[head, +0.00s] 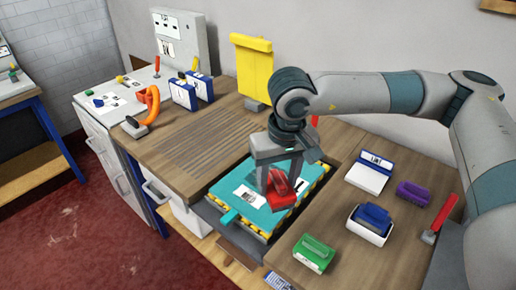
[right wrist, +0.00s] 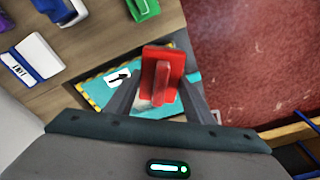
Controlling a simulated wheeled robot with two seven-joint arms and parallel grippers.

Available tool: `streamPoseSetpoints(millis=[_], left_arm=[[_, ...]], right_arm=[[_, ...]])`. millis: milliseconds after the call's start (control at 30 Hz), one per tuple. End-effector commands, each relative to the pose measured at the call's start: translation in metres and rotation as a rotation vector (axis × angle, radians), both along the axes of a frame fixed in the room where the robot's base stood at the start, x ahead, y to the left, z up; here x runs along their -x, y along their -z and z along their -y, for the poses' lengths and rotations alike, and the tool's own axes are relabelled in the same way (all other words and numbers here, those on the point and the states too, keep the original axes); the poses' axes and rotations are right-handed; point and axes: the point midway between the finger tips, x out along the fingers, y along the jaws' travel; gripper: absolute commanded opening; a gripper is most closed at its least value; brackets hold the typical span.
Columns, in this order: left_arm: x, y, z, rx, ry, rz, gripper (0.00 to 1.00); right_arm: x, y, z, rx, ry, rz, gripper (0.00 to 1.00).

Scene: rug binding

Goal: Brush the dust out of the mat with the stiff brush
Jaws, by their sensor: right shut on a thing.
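My right gripper (head: 279,180) is shut on a red brush (head: 282,194) by its raised handle. The red brush also shows between the fingers in the right wrist view (right wrist: 163,65). The brush is over the right part of the teal mat (head: 245,181); I cannot tell whether its underside touches the mat. The mat lies in a recess in the bench with a yellow and black striped edge, and carries white marked patches. It also shows in the right wrist view (right wrist: 193,97). The brush and fingers hide part of the mat. My left gripper is not in view.
Right of the recess are a green brush (head: 315,254), a purple brush (head: 413,193), a blue brush (head: 374,216) in a white holder and a blue-and-white box (head: 369,176). A yellow stand (head: 252,70) rises behind. Grooved bench top (head: 200,145) left of the mat is clear.

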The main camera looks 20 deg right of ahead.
Motion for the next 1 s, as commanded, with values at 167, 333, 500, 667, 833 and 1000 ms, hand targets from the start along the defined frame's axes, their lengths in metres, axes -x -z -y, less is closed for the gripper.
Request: streamPoseSetpoints(millis=[167,333,500,667,833,1000], left_arm=[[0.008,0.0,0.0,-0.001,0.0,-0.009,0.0],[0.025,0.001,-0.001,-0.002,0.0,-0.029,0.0],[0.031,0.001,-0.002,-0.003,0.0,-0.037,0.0],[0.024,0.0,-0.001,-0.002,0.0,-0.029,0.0],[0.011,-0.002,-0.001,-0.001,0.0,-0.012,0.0],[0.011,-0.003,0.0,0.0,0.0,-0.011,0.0]], right_arm=[[0.0,0.0,0.0,0.0,0.0,0.0,0.3],[0.0,0.0,0.0,0.0,0.0,0.0,0.3],[-0.001,0.0,0.0,0.0,0.006,0.0,0.3],[-0.005,0.0,0.0,0.0,0.071,0.0,0.3],[-0.018,0.001,-0.001,0.001,0.256,-0.001,0.3],[-0.037,0.004,-0.001,0.002,0.561,-0.002,0.3]])
